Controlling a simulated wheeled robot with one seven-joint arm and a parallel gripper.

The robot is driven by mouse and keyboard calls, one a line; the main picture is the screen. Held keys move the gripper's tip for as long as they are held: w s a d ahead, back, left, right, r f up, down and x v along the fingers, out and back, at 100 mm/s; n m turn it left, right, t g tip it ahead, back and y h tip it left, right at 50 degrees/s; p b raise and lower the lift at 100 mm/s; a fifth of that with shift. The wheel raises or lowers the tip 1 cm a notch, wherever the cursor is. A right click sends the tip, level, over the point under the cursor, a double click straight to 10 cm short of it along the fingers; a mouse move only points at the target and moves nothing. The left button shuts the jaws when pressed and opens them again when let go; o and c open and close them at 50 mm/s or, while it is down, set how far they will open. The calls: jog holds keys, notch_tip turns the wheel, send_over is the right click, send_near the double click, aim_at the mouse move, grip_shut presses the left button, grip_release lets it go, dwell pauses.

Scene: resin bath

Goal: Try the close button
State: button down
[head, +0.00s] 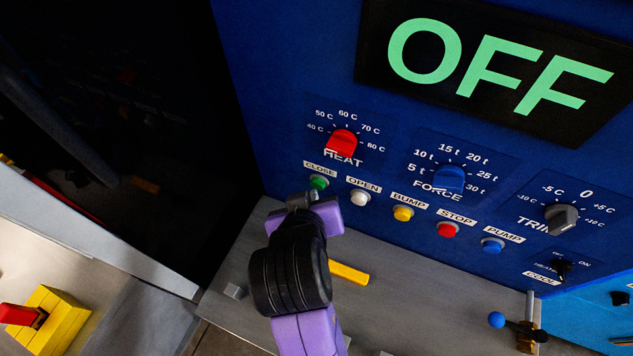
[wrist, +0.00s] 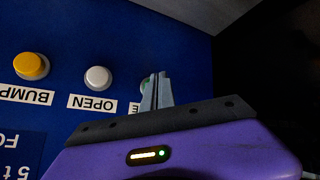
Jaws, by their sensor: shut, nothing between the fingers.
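The close button (head: 319,182) is a small green button under the CLOSE label (head: 321,169) on the blue panel. In the wrist view, only a green edge of the close button (wrist: 145,84) shows behind my fingers. My gripper (head: 313,196) is shut and empty. Its fingertips are just below and in front of the close button in the head view. In the wrist view my gripper (wrist: 158,77) covers most of the button. I cannot tell whether the tips touch it.
The white open button (head: 360,197) is close on the right, then the yellow bump button (head: 403,213) and red stop button (head: 447,229). The red heat knob (head: 342,142) is above. A dark display (head: 497,66) reads OFF. A yellow bar (head: 348,273) lies on the grey ledge.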

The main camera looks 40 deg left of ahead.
jog(key=shift+s+d, duration=0.1)
jog(key=shift+s, duration=0.35)
jog(key=shift+s, duration=0.1)
jog(key=shift+s+d+p, duration=0.2)
jog(key=shift+s+p, duration=0.15)
jog(key=shift+s, duration=0.45)
jog(key=shift+s+d+p, duration=0.15)
jog(key=shift+s+p, duration=0.2)
jog(key=shift+s, duration=0.4)
jog(key=shift+s+d+p, duration=0.2)
jog(key=shift+s+p, duration=0.15)
jog(key=shift+s, duration=0.45)
